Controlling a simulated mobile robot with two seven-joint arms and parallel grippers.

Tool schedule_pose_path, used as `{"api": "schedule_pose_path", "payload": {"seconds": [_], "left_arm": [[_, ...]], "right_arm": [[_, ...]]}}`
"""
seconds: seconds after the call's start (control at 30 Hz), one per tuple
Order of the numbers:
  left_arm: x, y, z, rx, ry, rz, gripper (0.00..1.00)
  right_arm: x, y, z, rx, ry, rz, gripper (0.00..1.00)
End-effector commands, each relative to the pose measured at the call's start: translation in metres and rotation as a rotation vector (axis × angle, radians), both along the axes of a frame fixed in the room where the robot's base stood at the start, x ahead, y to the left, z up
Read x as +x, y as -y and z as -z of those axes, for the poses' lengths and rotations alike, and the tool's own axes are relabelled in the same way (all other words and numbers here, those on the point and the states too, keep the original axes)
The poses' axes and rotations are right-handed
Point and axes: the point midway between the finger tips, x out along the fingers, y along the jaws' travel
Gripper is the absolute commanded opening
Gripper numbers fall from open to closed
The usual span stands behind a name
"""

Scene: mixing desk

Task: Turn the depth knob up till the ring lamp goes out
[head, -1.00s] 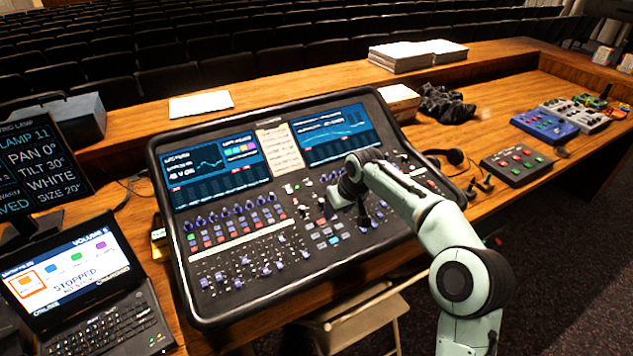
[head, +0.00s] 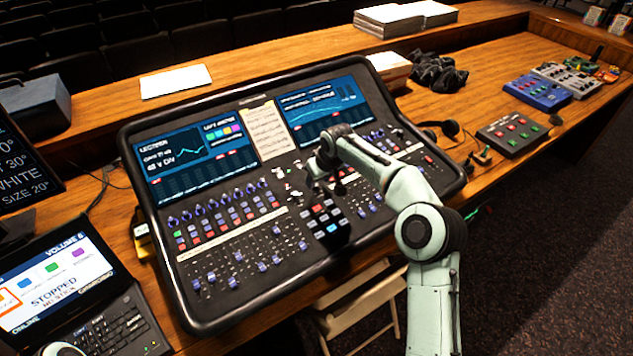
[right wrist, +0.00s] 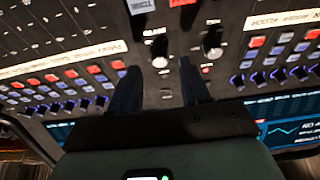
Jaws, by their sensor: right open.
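The mixing desk (head: 300,262) is a black console with two screens and rows of knobs, buttons and faders. My right gripper (head: 326,186) is over its middle section, below the paper strip between the screens. In the right wrist view my right gripper (right wrist: 160,88) is open, with nothing between its two dark fingers. Two black knobs, a left one (right wrist: 158,48) and a right one (right wrist: 212,42), lie just beyond the fingertips. Their labels are too blurred to tell which is the depth knob. A small red mark (right wrist: 207,70) sits by the right knob; I cannot tell whether it is the ring lamp.
A laptop (head: 85,300) stands at the lower left, showing "STOPPED". A dark text display (head: 22,165) is behind it. A headset (head: 440,130), a blue box (head: 537,93) and a button box (head: 512,134) lie on the right. A folding chair (head: 365,300) stands below the desk.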

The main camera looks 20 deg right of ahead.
Motion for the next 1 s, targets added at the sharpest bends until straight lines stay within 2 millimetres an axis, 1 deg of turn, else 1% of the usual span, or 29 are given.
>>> {"api": "schedule_pose_path", "payload": {"seconds": [0.03,0.1,0.2,0.33,0.57,0.6,0.67,0.7,1.0], "left_arm": [[0.001,0.0,-0.001,0.0,0.001,0.0,0.43],[0.002,0.0,-0.002,0.0,0.002,0.0,0.43],[0.002,0.0,-0.003,0.0,0.003,0.0,0.43],[0.003,0.0,-0.003,0.0,0.003,0.0,0.43],[0.002,0.0,-0.003,0.0,0.003,0.0,0.43],[0.002,0.0,-0.003,0.0,0.003,0.0,0.43],[0.002,0.0,-0.003,0.0,0.003,0.0,0.43],[0.002,0.0,-0.003,0.0,0.003,0.0,0.43],[0.002,0.0,-0.002,0.0,0.002,0.0,0.43]], "right_arm": [[0.003,0.0,0.007,0.001,-0.001,0.0,0.47],[0.007,-0.001,0.015,0.001,0.0,0.001,0.47],[0.01,-0.001,0.022,0.001,0.001,0.001,0.47],[0.011,-0.001,0.025,0.0,0.002,0.001,0.47],[0.011,-0.001,0.026,0.0,0.002,0.001,0.47],[0.011,-0.001,0.026,0.0,0.001,0.0,0.34],[0.011,-0.002,0.026,0.0,0.001,0.0,0.14],[0.011,-0.002,0.026,0.0,0.001,0.0,0.01],[0.011,-0.002,0.026,0.0,0.001,0.014,0.0]]}}
